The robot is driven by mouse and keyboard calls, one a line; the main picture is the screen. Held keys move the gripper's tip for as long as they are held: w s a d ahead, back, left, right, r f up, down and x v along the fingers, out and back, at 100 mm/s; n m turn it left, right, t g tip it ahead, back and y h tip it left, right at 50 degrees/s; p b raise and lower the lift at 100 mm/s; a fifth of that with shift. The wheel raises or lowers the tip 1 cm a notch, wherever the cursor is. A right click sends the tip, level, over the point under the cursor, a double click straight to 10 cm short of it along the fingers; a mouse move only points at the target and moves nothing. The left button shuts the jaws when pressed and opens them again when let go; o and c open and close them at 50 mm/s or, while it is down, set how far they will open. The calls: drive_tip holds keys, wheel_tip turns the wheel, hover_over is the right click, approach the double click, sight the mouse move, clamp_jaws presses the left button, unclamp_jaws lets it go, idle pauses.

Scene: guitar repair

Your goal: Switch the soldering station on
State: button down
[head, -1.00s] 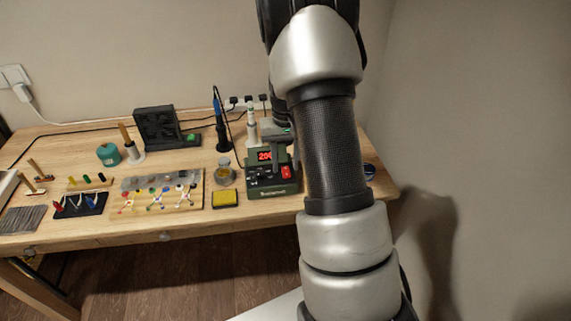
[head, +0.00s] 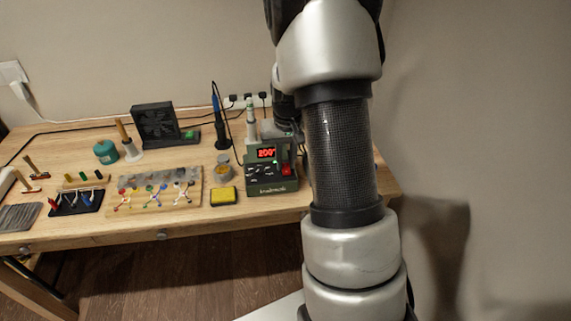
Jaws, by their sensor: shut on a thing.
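The soldering station (head: 272,188) is a dark green box near the front right of the bench. Its red display (head: 266,153) is lit and reads about 200. A red switch (head: 286,170) sits at the right of its sloped front, beside small dark controls. My gripper (head: 284,133) is just above and behind the station's top right, partly hidden by my own arm. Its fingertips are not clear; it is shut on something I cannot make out. Whether it touches the switch is not clear.
A blue-handled iron in its stand (head: 220,122) and a pale bottle (head: 251,122) stand close behind and left. A yellow sponge (head: 223,196) and small jar (head: 223,167) lie left. A fan unit (head: 156,127) stands further back. Bare wood shows along the front edge.

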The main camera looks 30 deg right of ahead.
drive_tip(key=c, duration=1.6)
unclamp_jaws()
drive_tip(key=shift+r, duration=0.15)
drive_tip(key=r+p, duration=0.1)
drive_tip(key=r, duration=0.4)
drive_tip(key=s+r+p, duration=0.1)
drive_tip(key=r, duration=0.5)
drive_tip(key=s+r+p, duration=0.1)
drive_tip(key=r, duration=0.5)
drive_tip(key=shift+s+a, duration=0.25)
drive_tip(key=shift+a, duration=0.15)
